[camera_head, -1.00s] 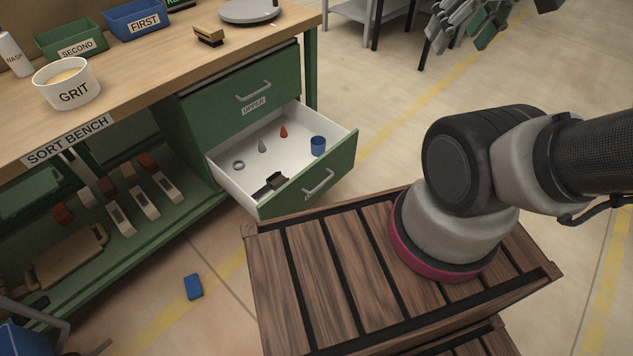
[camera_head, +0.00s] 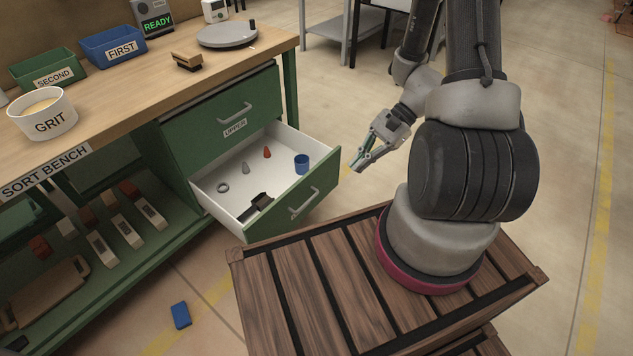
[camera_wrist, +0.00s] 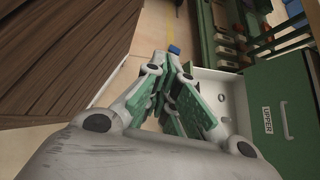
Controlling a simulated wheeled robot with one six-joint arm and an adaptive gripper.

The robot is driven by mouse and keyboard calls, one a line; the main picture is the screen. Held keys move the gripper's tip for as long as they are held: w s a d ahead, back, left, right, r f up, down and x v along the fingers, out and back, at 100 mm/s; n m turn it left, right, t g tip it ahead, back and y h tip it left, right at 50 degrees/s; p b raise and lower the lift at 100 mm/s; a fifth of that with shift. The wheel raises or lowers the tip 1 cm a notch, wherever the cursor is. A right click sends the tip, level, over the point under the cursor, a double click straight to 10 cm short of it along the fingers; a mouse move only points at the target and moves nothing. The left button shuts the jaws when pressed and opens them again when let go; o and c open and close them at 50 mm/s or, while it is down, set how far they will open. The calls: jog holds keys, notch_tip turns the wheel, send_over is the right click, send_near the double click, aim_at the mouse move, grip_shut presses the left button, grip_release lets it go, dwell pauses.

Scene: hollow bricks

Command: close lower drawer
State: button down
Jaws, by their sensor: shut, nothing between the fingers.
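The lower drawer (camera_head: 232,212) is pulled well out from the green bench, below the shut upper drawer (camera_head: 222,112). Its green front carries a grey bar handle (camera_head: 304,203). Inside lie a blue cup (camera_head: 302,164), a red cone, a grey cone, a ring and a dark tool. My gripper (camera_head: 360,167) is shut and empty, hanging just right of the drawer front's far end, apart from it in the head view. In the wrist view my gripper (camera_wrist: 170,112) covers part of the scene, and the white drawer interior (camera_wrist: 215,82) shows beside the fingers.
The bench top (camera_head: 130,98) holds a GRIT tub (camera_head: 45,116), blue and green bins and a round grey plate (camera_head: 228,34). A blue block (camera_head: 181,315) lies on the floor. Open floor (camera_head: 325,90) lies beyond the drawer.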

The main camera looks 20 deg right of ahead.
jog(key=w+a+f+m+t+y, duration=0.1)
jog(key=w+f+m+t, duration=0.1)
jog(key=f+m, duration=0.35)
jog(key=w+a+f+m+t, duration=0.2)
jog(key=f, duration=0.6)
jog(key=m+t+h, duration=0.6)
jog(key=m, duration=0.3)
send_near(309, 183)
notch_tip(309, 183, down, 3)
jog(key=w, duration=0.2)
jog(key=shift+w+a+r, duration=0.1)
jog(key=shift+w+a, duration=0.45)
jog(key=shift+a, duration=0.25)
